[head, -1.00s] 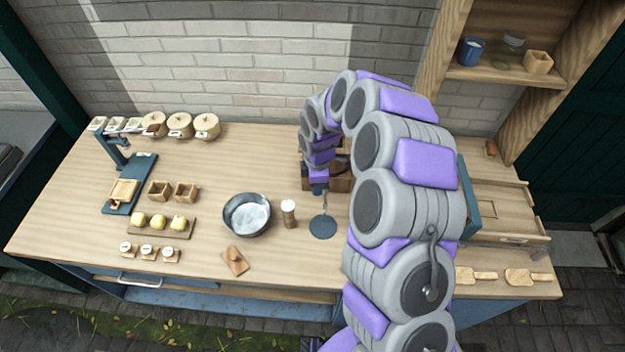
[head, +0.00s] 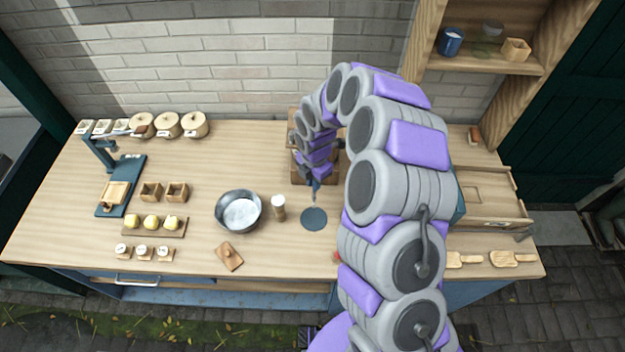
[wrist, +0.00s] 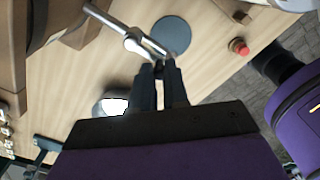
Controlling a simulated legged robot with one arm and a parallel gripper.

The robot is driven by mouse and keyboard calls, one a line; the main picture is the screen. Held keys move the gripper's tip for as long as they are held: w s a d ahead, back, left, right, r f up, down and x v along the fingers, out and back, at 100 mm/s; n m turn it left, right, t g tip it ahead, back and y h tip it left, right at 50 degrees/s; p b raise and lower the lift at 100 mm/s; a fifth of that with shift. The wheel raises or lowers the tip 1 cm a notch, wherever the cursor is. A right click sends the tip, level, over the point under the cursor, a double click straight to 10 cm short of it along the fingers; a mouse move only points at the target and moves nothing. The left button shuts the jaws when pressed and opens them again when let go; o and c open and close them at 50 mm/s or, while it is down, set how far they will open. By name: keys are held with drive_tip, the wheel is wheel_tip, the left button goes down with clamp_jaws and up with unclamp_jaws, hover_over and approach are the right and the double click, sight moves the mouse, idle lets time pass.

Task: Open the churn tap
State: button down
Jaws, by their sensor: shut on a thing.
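The wooden churn (head: 299,172) stands at the back of the counter, mostly hidden behind my arm in the head view. Its metal tap (wrist: 128,37) juts from the brown wooden body at the upper left of the wrist view. My gripper (wrist: 160,70) is shut on the tap's thin handle, near the tap's outer end. In the head view my gripper (head: 316,185) is at the churn's front, just behind a round dark-blue disc (head: 314,219) on the counter. The fingers hide part of the handle, and I cannot tell how far it is turned.
A metal pan (head: 238,211) and a white-topped shaker (head: 279,207) stand left of the disc. A small wooden block with a knob (head: 229,257) lies in front. A blue press-like stand (head: 122,185) is at the far left. Wooden paddles (head: 512,258) lie at the right.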

drive_tip(key=shift+w+r, duration=0.1)
drive_tip(key=shift+w, duration=0.1)
drive_tip(key=c, duration=1.2)
unclamp_jaws()
drive_tip(key=shift+w, duration=0.1)
drive_tip(key=shift+o, duration=0.4)
drive_tip(key=shift+s, duration=0.2)
wheel_tip(320, 180, up, 17)
